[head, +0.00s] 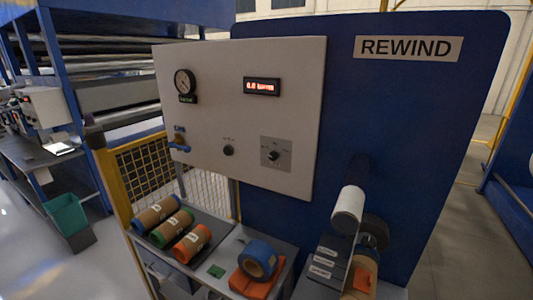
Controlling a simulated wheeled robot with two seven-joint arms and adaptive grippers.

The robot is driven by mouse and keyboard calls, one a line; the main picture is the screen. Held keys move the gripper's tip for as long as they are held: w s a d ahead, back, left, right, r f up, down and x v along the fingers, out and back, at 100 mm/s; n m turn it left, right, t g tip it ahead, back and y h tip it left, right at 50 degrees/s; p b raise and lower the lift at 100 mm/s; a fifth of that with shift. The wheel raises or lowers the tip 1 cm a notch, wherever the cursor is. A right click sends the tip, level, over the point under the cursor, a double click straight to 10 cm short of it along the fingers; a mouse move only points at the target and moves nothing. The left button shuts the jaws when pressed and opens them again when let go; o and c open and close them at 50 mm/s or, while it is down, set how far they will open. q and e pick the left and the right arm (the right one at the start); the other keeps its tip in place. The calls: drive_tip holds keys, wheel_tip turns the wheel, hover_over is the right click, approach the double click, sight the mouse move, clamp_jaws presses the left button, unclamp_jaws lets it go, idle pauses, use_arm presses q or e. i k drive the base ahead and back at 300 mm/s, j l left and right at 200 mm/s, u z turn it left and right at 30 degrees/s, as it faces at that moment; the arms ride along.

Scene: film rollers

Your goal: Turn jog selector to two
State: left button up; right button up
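A light grey control panel (215,90) hangs on the blue machine marked REWIND. On its lower right is a dark selector knob (273,155) on a square grey plate, with small marks around it too small to read. A smaller black knob (228,150) with a tiny label sits to its left. I cannot read which of the two is the jog selector, nor which position either is set to. Neither of my grippers shows in the head view, and nothing touches the knobs.
The panel also bears a gauge (185,82), a lit red display (262,87) and a blue-handled valve (180,140). Below it, a bench holds several wrapped rolls and a blue tape roll (257,259). A white roller (348,208) juts out at the right. The panel front is unobstructed.

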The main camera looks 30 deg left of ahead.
sight(273, 155)
drive_tip(key=i+l+u, duration=0.3)
drive_tip(key=l+u, duration=0.2)
drive_tip(key=l, duration=0.2)
drive_tip(key=i+l+u, duration=0.15)
drive_tip(key=l+u, duration=0.35)
drive_tip(key=l, duration=0.2)
drive_tip(key=l+u, duration=0.5)
drive_tip(key=l, duration=0.25)
drive_tip(key=k+l+u, duration=0.15)
drive_tip(key=l+u, duration=0.3)
drive_tip(key=l, duration=0.35)
drive_tip(key=k+l+u, duration=0.25)
drive_tip(key=l+u, duration=0.25)
drive_tip(key=l, duration=0.25)
